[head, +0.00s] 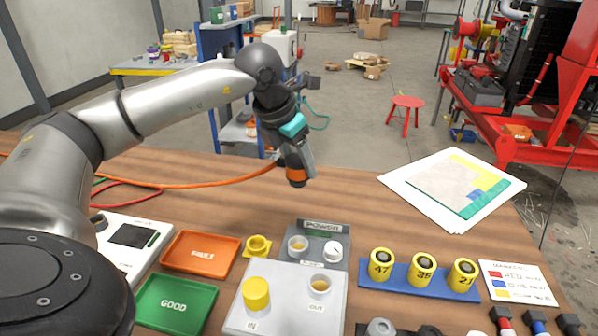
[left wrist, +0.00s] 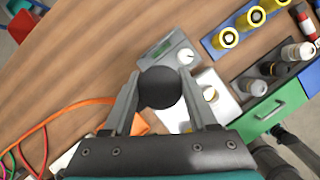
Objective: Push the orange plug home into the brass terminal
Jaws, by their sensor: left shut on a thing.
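My left gripper (head: 295,155) is shut on the orange plug (head: 296,175), a dark body with an orange band, held above the table behind the POWER panel. In the left wrist view the plug's dark round end (left wrist: 160,88) sits between the fingertips. An orange cable (head: 205,185) runs left from near the gripper. A round socket with a brass-coloured inside (head: 298,245) is on the grey POWER panel (head: 320,227); it looks like the brass terminal. The plug is apart from it, higher and farther back. In the left wrist view the plug hides this socket. My right gripper is not in view.
A white knob (head: 333,250) is right of the socket. The IN/OUT box (head: 283,305) with a yellow cap (head: 256,293) is in front. A yellow ring (head: 257,246), orange tray (head: 201,254) and green tray (head: 176,304) lie left. Yellow cylinders (head: 422,270) stand right.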

